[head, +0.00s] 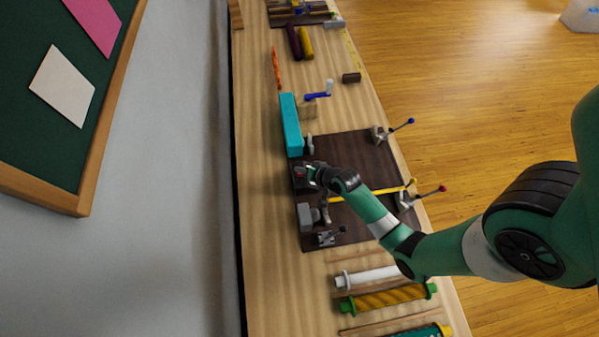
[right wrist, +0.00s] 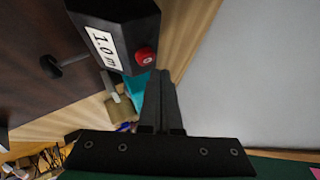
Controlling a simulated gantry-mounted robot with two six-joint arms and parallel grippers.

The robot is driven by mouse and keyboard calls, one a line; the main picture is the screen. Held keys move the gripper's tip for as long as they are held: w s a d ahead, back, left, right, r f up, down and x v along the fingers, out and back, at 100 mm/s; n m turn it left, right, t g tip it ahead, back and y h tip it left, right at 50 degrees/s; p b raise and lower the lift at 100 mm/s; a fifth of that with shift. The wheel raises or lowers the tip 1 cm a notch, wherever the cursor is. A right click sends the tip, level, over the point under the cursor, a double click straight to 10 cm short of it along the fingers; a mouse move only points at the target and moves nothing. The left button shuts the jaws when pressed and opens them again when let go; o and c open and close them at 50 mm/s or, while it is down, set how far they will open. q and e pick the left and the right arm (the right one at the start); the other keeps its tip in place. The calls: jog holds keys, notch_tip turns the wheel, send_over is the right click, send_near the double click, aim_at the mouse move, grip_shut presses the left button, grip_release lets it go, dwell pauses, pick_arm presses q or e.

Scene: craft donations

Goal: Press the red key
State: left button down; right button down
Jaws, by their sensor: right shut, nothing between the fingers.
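The red key (right wrist: 145,56) is a small round red button on the end of a black box (right wrist: 110,20) with a white "1.0 m" label. In the head view the red key (head: 300,174) shows as a small red spot on the box, at the left edge of the dark board. My right gripper (right wrist: 160,73) is shut and empty. Its fingertips are close beside the red key in the right wrist view; I cannot tell whether they touch. In the head view my right gripper (head: 312,175) partly covers the black box. My left gripper is not in view.
The dark board (head: 350,150) bears metal clamps and levers, one with a blue knob (head: 411,121) and one with a red knob (head: 443,188). A teal block (head: 291,125) stands beyond the box. Rolls, including a white one (head: 370,277), lie at the near end. A grey wall rises left.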

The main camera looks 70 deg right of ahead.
aim_at(302, 177)
jog(key=shift+f, duration=0.1)
jog(key=shift+f, duration=0.35)
jog(key=shift+f+b, duration=0.5)
jog(key=shift+b, duration=0.1)
dwell(0.5)
dwell(0.4)
jog(key=shift+r+p, duration=0.9)
jog(key=shift+p, duration=0.05)
notch_tip(302, 177, up, 5)
jog(key=p, duration=0.5)
jog(key=shift+r, duration=0.1)
